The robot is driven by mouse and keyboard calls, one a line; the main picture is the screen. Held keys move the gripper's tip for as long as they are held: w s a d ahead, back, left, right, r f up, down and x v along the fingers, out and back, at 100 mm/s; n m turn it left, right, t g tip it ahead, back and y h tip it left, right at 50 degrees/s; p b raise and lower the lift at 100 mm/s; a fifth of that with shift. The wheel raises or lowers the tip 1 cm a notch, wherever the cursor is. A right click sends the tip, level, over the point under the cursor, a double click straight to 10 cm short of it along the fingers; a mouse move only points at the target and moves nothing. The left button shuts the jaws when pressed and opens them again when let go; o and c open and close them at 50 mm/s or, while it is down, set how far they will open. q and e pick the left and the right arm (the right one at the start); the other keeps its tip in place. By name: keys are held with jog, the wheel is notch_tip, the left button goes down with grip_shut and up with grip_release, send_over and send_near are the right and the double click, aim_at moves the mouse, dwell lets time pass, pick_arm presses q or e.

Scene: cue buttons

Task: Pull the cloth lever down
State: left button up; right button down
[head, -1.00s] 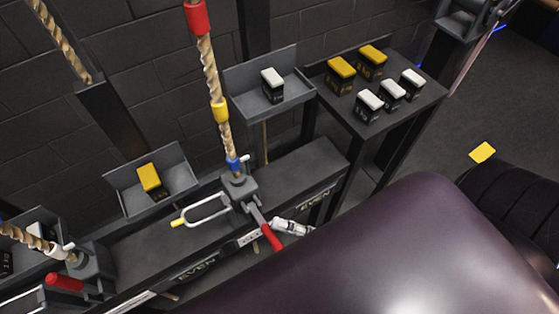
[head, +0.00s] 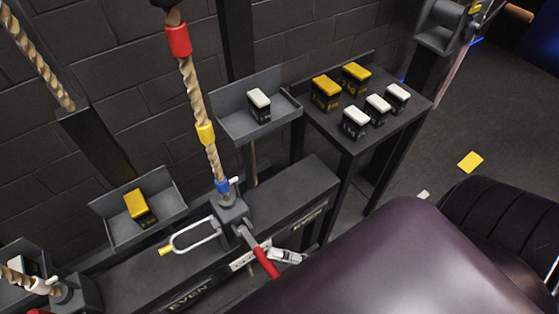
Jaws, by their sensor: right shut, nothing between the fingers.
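A lever with a red grip (head: 266,262) slants down from a grey housing (head: 232,212) at the foot of a banded rope. A pale U-shaped handle with a yellow tip (head: 188,240) sticks out left of the same housing. No readable label shows which is the cloth lever. My right gripper (head: 285,256), pale and small, is shut and empty close beside the red grip on its right. I cannot tell whether they touch. Its arm is hidden behind the purple surface in front. My left gripper is not in view.
The rope (head: 197,100) has red, yellow and blue bands. A grey tray (head: 232,128) holds a white-topped block, and another tray (head: 165,208) a yellow-topped block. A dark table (head: 350,145) carries several blocks. Open floor (head: 440,135) lies right. An orange handle (head: 518,12) is at top right.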

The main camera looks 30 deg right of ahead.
jog(key=v, duration=1.2)
dwell(0.5)
jog(key=w+d+f+n+g+h, duration=0.25)
jog(key=f+h, duration=0.35)
jog(key=f, duration=1)
jog(key=w+d+f+n+g+h, duration=0.2)
jog(key=w+f+n+h, duration=0.25)
jog(key=f, duration=1.05)
jog(key=s+a+f+n+g+h, duration=0.2)
jog(key=s+a+f+g+h, duration=0.2)
jog(key=s+f+g, duration=0.4)
jog(key=s+f, duration=0.6)
jog(key=s, duration=0.3)
jog(key=shift+s+f+p, duration=0.25)
jog(key=shift+f+p, duration=0.05)
jog(key=shift+p, duration=0.1)
